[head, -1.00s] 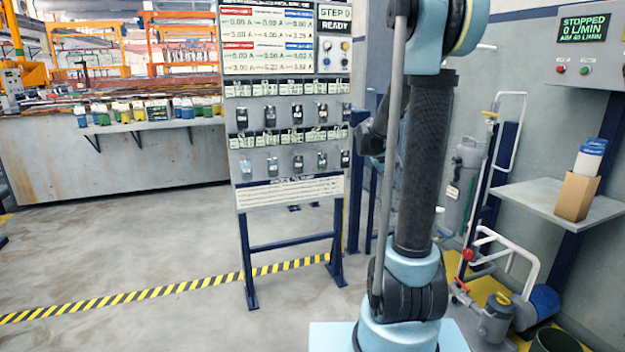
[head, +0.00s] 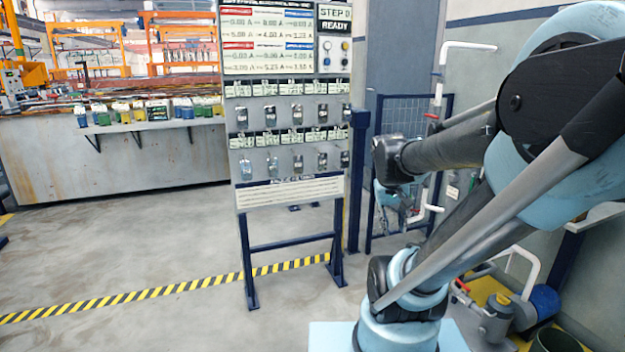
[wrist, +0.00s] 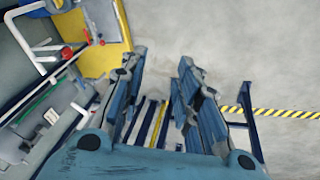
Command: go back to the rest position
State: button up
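My gripper (wrist: 162,68) shows in the wrist view with its two blue fingers apart and clear floor between their tips. Nothing is held at the tips. Further back between the fingers, dark blue, white and yellow bars show; I cannot tell what they belong to. In the head view my gripper (head: 395,205) hangs below the end of my folded arm, in front of a blue mesh frame, small and partly hidden by my arm.
A panel stand (head: 290,190) with a "STEP 0 READY" display and rows of hooked tags stands left of my arm. A yellow-black floor stripe (head: 130,296) crosses open floor. A long tank (head: 110,160) stands behind. White pipework and a yellow base (head: 490,290) are at right.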

jog(key=s+a+f+y, duration=0.2)
jog(key=s+a+f, duration=0.2)
jog(key=s, duration=0.5)
jog(key=shift+a+f, duration=0.25)
jog(key=shift+f, duration=0.45)
jog(key=shift+a, duration=0.1)
